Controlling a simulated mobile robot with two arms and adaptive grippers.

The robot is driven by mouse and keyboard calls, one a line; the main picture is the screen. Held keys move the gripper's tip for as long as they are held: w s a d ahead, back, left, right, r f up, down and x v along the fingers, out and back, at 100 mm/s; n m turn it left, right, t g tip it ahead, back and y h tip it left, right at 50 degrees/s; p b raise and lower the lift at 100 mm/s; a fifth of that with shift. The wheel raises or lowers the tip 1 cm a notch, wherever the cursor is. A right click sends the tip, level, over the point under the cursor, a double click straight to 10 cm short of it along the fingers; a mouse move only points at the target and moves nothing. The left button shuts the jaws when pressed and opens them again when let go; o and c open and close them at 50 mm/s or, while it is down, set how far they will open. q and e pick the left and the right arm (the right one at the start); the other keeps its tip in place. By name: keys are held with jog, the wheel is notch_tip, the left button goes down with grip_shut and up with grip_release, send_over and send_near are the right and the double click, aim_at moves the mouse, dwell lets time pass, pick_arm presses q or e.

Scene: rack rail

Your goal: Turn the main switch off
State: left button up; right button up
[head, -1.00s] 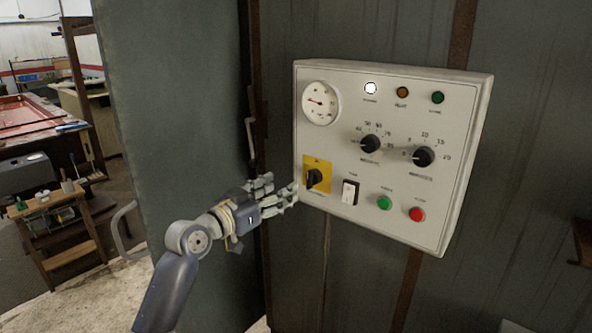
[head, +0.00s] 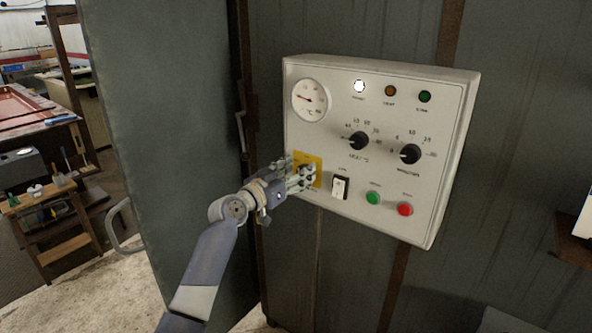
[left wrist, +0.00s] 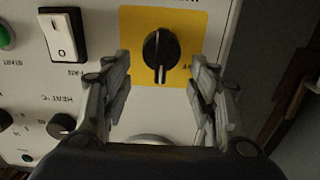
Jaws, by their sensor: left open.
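The main switch is a black rotary knob (left wrist: 160,50) on a yellow plate (left wrist: 182,20) in the left wrist view. In the head view the yellow plate (head: 317,160) is at the lower left of the white control panel (head: 335,75), and my fingers hide most of the knob. My left gripper (head: 306,176) is open in front of the plate. In the left wrist view its two fingers (left wrist: 160,85) stand apart, with the knob between and just beyond their tips, not gripped. My right gripper is not in view.
A white rocker switch (head: 340,187) is just right of the knob, with a green button (head: 373,198) and a red button (head: 405,209) beyond. Two black dials (head: 359,141) and a round gauge (head: 310,100) sit higher. A grey door (head: 165,120) stands left of the panel.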

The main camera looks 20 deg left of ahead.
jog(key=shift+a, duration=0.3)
pick_arm(q)
jog(key=c, duration=1.1)
jog(key=shift+o, duration=0.2)
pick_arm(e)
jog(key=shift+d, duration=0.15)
pick_arm(q)
jog(key=shift+a+n, duration=0.1)
jog(key=shift+n, duration=0.3)
jog(key=shift+w+a+f+n+p, duration=0.1)
jog(key=shift+a+f+n+p, duration=0.25)
jog(key=shift+n, duration=2.5)
jog(key=shift+w+a+f+n+p, duration=0.15)
jog(key=shift+a+f+n+p, duration=0.2)
jog(key=shift+n, duration=2.45)
jog(key=shift+w+a+f+n+p, duration=0.15)
jog(key=shift+f+n+p, duration=0.3)
jog(key=shift+n, duration=2.4)
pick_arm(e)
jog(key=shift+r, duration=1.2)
